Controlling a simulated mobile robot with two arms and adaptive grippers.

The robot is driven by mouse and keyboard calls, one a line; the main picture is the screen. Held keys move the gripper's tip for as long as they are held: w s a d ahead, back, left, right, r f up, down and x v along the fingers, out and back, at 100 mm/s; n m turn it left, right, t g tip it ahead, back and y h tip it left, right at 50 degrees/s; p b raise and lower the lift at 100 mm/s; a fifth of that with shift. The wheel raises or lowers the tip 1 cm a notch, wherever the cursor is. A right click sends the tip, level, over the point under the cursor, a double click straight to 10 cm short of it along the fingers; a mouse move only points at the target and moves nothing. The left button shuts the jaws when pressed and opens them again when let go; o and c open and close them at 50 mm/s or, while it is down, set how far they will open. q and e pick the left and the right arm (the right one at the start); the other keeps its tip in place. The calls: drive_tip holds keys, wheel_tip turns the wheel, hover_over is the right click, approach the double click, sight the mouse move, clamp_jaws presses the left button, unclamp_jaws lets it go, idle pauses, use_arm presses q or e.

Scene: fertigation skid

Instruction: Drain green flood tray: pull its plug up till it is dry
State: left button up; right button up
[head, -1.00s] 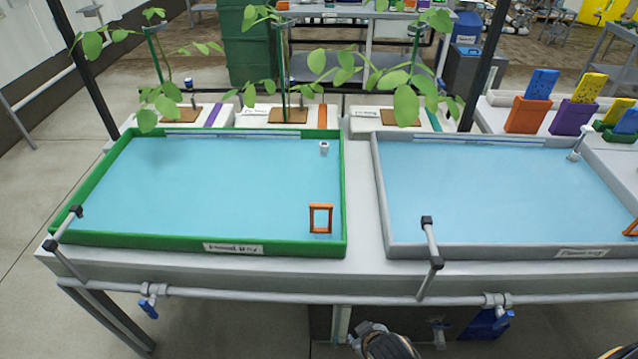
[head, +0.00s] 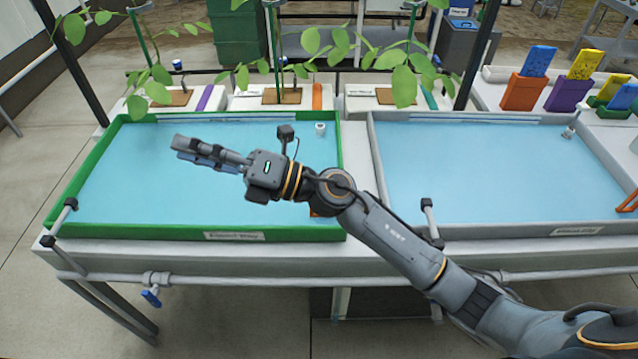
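The green flood tray (head: 95,180) stands on the left of the bench, full of blue water. An orange square handle (head: 314,212) is at its front right corner, and my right arm hides nearly all of it. I take it for the plug's handle, but the plug itself does not show. My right gripper (head: 180,149) is over the tray's left middle, pointing left, with nothing seen in it. Its fingers show from the side, so their opening is unclear. My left gripper is out of view.
A grey tray (head: 377,190) with water stands to the right, with its own orange handle (head: 627,203). A small white fitting (head: 320,129) is in the green tray's back right corner. Plants stand behind. A pipe with a blue valve handle (head: 151,298) runs along the front.

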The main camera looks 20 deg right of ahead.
drive_tip(key=s+a+f+n+g+h, duration=0.3)
drive_tip(key=f+n+g, duration=0.1)
drive_tip(key=n+g, duration=0.4)
drive_tip(key=w+d+f+n+h, duration=0.1)
drive_tip(key=d+f+n+h, duration=0.3)
drive_tip(key=f+n+h, duration=0.15)
drive_tip(key=w+d+f+t+h, duration=0.1)
drive_tip(key=w+d+h, duration=0.4)
drive_tip(key=d, duration=0.5)
drive_tip(key=w+d+t+h, duration=0.1)
drive_tip(key=w+d+h, duration=0.2)
drive_tip(key=d+h, duration=0.55)
drive_tip(key=shift+y, duration=0.6)
drive_tip(key=f+p, duration=0.1)
drive_tip(key=f, duration=0.3)
drive_tip(key=w+d+f+p, duration=0.1)
drive_tip(key=f, duration=0.3)
drive_tip(key=w+d+f+p, duration=0.1)
drive_tip(key=f+p, duration=0.1)
drive_tip(key=f, duration=0.3)
drive_tip(key=shift+w+d, duration=0.2)
drive_tip(key=shift+w, duration=0.05)
clamp_jaws()
